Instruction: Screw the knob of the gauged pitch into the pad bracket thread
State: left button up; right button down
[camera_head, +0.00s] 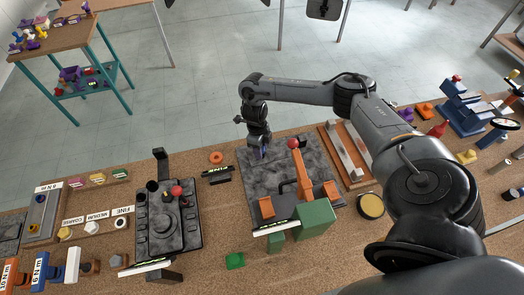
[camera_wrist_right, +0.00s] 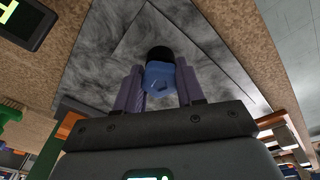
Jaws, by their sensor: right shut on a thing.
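My right gripper (camera_head: 262,152) is over the dark mottled plate (camera_head: 258,182) in the head view. In the right wrist view its purple fingers (camera_wrist_right: 160,88) are shut on a blue knob (camera_wrist_right: 160,76) with a black round part at its far end. The mottled plate (camera_wrist_right: 105,60) lies beyond it. I cannot tell whether the black part touches the plate or is in a thread. Orange pieces (camera_head: 303,172) and a red ball (camera_head: 293,143) stand on the plate's right side. I cannot make out the pad bracket's thread. My left gripper is not in view.
At the left, a strip labelled coarse, medium and fine (camera_head: 97,215) holds knobs. A dark panel with a red ball (camera_head: 177,190) stands left of the plate. A green block (camera_head: 316,220) stands in front of it. A yellow-topped tin (camera_head: 371,206) lies to the right.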

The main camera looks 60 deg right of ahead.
dwell(0.3)
jog(key=shift+f+t+h+p, duration=0.1)
jog(key=shift+t+h+p, duration=0.2)
jog(key=shift+p, duration=0.25)
jog(key=shift+s+r+m+p, duration=0.1)
jog(key=shift+r+m+p, duration=0.1)
jog(key=shift+m+p, duration=0.7)
jog(key=m+p, duration=0.2)
jog(key=m, duration=0.2)
jog(key=shift+p, duration=0.4)
jog(key=shift+f+m+p, duration=0.2)
jog(key=shift+m+p, duration=0.15)
jog(key=shift+m, duration=0.75)
